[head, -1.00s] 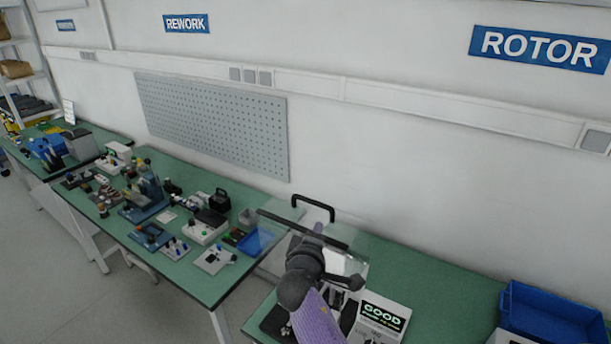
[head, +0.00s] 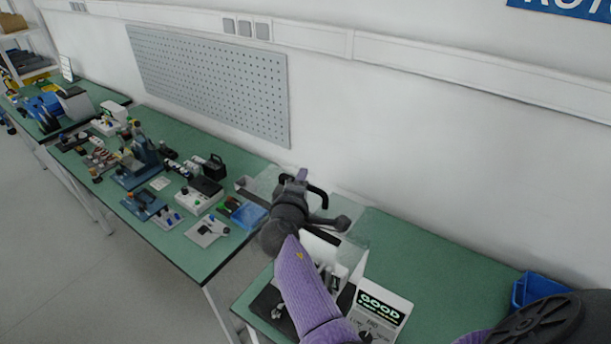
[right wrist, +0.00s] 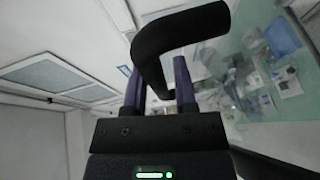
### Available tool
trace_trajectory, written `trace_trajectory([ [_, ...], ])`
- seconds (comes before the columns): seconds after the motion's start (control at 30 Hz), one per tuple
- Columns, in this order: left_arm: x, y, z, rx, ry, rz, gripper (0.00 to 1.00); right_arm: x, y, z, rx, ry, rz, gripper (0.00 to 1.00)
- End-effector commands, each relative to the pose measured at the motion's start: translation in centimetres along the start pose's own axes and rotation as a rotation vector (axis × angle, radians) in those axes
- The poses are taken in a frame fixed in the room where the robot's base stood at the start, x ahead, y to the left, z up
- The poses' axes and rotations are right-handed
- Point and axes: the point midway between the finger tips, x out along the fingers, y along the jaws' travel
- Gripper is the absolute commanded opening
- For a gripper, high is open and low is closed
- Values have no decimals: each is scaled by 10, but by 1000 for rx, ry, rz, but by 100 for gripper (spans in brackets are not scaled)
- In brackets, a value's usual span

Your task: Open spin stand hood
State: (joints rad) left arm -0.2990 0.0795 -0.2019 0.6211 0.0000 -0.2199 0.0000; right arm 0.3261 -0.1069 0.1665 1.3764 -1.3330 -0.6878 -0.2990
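The spin stand (head: 384,308) is a light box with a display reading GOOD, on the green bench in the head view. Its clear hood (head: 354,254) rises behind and left of the display, partly hidden by my right arm. The black U-shaped hood handle (head: 318,190) shows just right of my right gripper (head: 302,176). In the right wrist view, the handle (right wrist: 185,28) looms close, and one leg reaches down between the two purple fingers (right wrist: 160,88). The fingers are apart, with no clear grip on it. My left gripper is out of view.
A blue bin (head: 525,288) stands at the right on the spin stand's bench (head: 430,262). The left bench (head: 195,262) carries several tools and a blue tray (head: 249,215). A pegboard (head: 215,80) hangs on the wall behind.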

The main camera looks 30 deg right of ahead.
Motion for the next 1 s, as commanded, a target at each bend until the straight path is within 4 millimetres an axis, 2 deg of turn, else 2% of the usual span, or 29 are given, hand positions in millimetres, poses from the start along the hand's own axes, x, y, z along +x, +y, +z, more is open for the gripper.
trace_trajectory([
  [0.2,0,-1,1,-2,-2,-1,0,0,0,0,0,0,0,33],
  [0.37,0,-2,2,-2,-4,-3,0,0,0,0,0,0,0,0],
  [1.0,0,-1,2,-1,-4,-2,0,0,0,0,0,-1,0,0],
])
